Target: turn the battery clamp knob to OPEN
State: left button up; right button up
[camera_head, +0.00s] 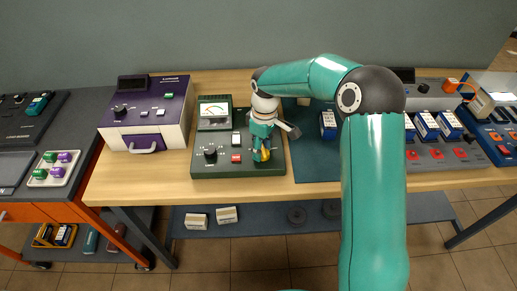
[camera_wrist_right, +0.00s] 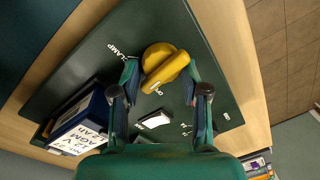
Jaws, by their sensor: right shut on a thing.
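The yellow clamp knob (camera_head: 264,156) is on the dark green tester (camera_head: 207,171), at its front right in the head view. In the right wrist view the knob (camera_wrist_right: 166,66) is a round yellow base with a raised bar, with white CLAMP lettering beside it. My right gripper (camera_head: 262,148) reaches down from above and is shut on the knob; its fingers (camera_wrist_right: 161,84) lie on either side of the bar. The lettering by the bar's end is partly hidden, so I cannot read the knob's setting surely. My left gripper is not in view.
A dark blue battery (camera_wrist_right: 82,125) stands at the tester's edge in the wrist view. The tester also carries a meter (camera_head: 214,110), a black knob (camera_head: 210,152) and a red switch (camera_head: 236,158). A purple device (camera_head: 150,105) stands left; a charger with batteries (camera_head: 440,152) stands right.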

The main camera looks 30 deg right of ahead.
jog(key=n, duration=0.5)
jog(key=shift+s+a+f+n, duration=0.15)
jog(key=shift+s+a+n, duration=0.05)
jog(key=shift+n, duration=0.1)
jog(key=shift+o, duration=0.2)
jog(key=shift+n+g+h, duration=0.3)
jog(key=shift+n, duration=1.3)
jog(key=shift+d, duration=0.1)
jog(key=o, duration=1)
jog(key=shift+d, duration=0.1)
jog(key=shift+w+r, duration=0.1)
jog(key=shift+r, duration=0.15)
notch_tip(320, 180, up, 12)
jog(key=shift+w+f, duration=0.15)
jog(key=shift+w, duration=0.2)
